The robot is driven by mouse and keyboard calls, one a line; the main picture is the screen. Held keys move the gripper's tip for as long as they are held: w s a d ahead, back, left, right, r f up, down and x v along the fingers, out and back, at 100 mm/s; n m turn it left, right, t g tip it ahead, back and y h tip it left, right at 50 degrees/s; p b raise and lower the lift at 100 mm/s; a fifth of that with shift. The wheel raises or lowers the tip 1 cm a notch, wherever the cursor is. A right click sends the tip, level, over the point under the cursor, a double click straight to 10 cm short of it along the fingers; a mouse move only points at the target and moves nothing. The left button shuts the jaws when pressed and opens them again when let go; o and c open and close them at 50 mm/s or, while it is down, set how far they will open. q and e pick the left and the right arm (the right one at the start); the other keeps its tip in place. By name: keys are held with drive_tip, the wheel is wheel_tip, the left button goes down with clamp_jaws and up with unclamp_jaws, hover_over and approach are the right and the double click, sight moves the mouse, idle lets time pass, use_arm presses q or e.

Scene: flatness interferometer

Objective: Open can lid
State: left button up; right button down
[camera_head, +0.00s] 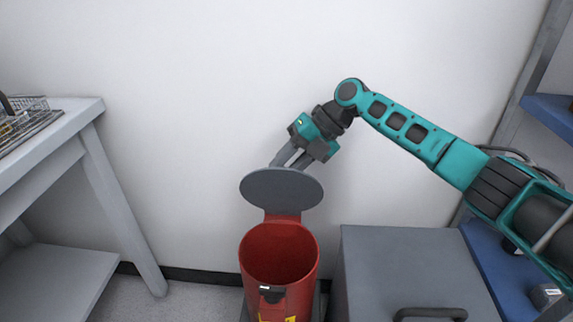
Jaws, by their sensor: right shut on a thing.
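A red can (247,280) stands on the floor at the lower middle of the head view, with its mouth open upward. Its round grey lid (281,189) is raised at the back of the can, facing the camera. My right gripper (287,160) is behind the lid's upper edge and shut on the lid. Its fingertips are partly hidden by the lid. The inside of the can is dark red and looks empty. My left gripper is out of view.
A grey cabinet (405,265) with a dark handle stands close to the can's right. A grey table (62,130) is at the left, with a wire basket on it. Blue shelves (550,114) are at the right. The white wall is behind the can.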

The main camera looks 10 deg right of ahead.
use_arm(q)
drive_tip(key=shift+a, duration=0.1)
use_arm(e)
drive_tip(key=c, duration=0.8)
unclamp_jaws()
use_arm(q)
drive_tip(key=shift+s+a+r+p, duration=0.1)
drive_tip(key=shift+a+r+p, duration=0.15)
drive_tip(key=shift+p, duration=0.5)
use_arm(e)
drive_tip(key=v, duration=0.7)
drive_tip(key=shift+d+r, duration=0.15)
drive_tip(key=shift+r, duration=0.05)
